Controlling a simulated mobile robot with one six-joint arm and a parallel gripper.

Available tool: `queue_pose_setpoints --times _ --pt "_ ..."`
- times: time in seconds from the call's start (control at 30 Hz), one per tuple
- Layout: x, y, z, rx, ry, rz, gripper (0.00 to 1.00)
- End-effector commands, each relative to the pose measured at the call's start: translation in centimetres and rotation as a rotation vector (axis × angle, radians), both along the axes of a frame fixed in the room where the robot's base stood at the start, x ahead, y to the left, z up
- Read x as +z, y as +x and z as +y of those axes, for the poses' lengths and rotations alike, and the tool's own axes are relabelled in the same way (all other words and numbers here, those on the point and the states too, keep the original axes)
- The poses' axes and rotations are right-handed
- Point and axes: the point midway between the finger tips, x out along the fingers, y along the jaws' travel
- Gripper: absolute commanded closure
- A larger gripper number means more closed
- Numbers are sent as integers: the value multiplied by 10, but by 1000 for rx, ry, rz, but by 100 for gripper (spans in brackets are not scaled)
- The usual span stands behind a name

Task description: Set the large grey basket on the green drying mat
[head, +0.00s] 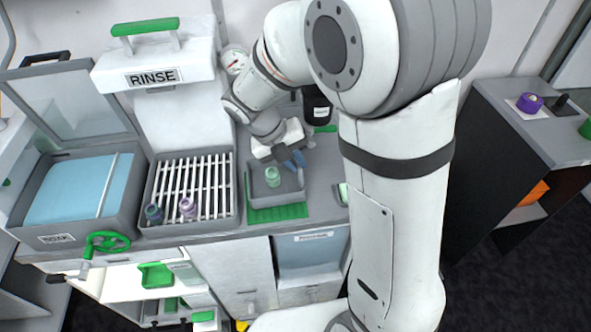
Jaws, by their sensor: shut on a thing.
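The large grey basket (277,199) is right of the rinse grating in the head view, over the green drying mat (280,213). A pale green bottle (272,177) stands inside it. The exact grip is small and partly hidden. I cannot tell whether the basket's bottom touches the mat.
The rinse station's white grating (205,167) holds two small dark and purple items at its front. The open-lidded soak tank (80,188) is at the left. A black container (317,107) stands behind my gripper. My arm hides the counter's right part.

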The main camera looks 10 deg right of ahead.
Motion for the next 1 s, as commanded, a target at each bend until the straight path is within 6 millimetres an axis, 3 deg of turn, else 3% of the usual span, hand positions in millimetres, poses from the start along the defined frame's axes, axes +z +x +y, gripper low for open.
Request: queue_pose_setpoints --times 0.23,0.53,0.57,0.8,1.0 --pt "-33 0 -1 0 -1 3 100" --pt "-35 0 -1 -2 0 0 100" --pt "-35 0 -1 -2 0 0 86" --pt "-34 0 -1 -4 0 0 66" --pt "-34 0 -1 -4 0 0 66"
